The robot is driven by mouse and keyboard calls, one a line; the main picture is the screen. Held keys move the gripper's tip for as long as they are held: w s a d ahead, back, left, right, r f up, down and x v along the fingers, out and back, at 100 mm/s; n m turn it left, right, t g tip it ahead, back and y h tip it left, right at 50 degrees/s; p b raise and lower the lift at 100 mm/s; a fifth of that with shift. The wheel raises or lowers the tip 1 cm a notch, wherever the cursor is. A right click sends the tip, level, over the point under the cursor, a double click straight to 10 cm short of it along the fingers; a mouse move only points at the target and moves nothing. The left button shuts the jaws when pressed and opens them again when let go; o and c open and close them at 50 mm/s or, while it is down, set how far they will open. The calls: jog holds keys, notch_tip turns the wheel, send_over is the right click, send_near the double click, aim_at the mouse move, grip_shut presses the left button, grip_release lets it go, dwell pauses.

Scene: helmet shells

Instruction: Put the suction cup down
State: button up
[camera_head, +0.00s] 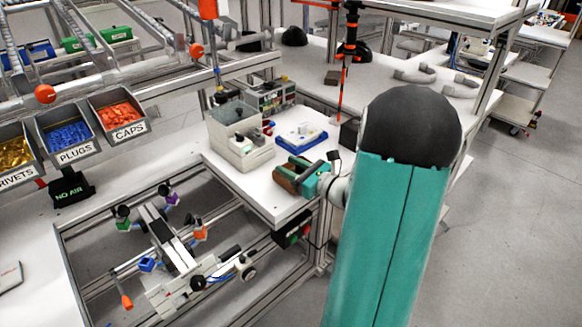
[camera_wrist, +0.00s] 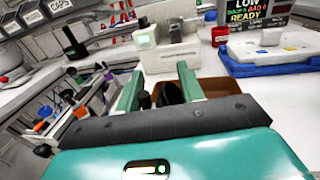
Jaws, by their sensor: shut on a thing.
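My gripper (camera_head: 300,177) is over the front part of the white bench in the head view, with a brown bin (camera_head: 285,184) at its fingers. In the wrist view its two green fingers (camera_wrist: 160,84) point away from the camera. A dark suction cup (camera_wrist: 169,93) shows between them, and the gripper is shut on it. The brown bin (camera_wrist: 214,91) lies just beyond and right of the fingers. The palm hides the cup's lower part, so I cannot tell whether it touches the bin. The cup cannot be made out in the head view.
A pale box-shaped station (camera_head: 240,135) stands behind the bin. A blue-and-white tray (camera_head: 301,137) lies to its right. Bins of caps (camera_head: 117,112) and plugs (camera_head: 66,133) hang at left. A frame with a clamped fixture (camera_head: 178,250) is below left of the bench.

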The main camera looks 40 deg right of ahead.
jog(key=shift+f, duration=0.1)
jog(key=o, duration=1)
jog(key=s+d, duration=0.2)
jog(key=s, duration=1)
jog(key=w+a+r+n+g+y, duration=0.1)
jog(key=a+n+g+y, duration=0.2)
jog(key=a+n+g, duration=0.65)
jog(key=w+a+r+n+g+y, duration=0.1)
jog(key=a+r+n+g+y, duration=0.15)
jog(key=a+n, duration=0.85)
jog(key=s+a+r+n+h, duration=0.2)
jog(key=s+a+n+h, duration=0.1)
jog(key=a+n, duration=0.3)
jog(key=s+a+r+n+h, duration=0.3)
jog(key=a+n+h, duration=0.2)
jog(key=n, duration=0.2)
jog(key=shift+s+a+r+h, duration=0.2)
jog(key=shift+s+a+h, duration=0.15)
jog(key=shift+s+a, duration=0.05)
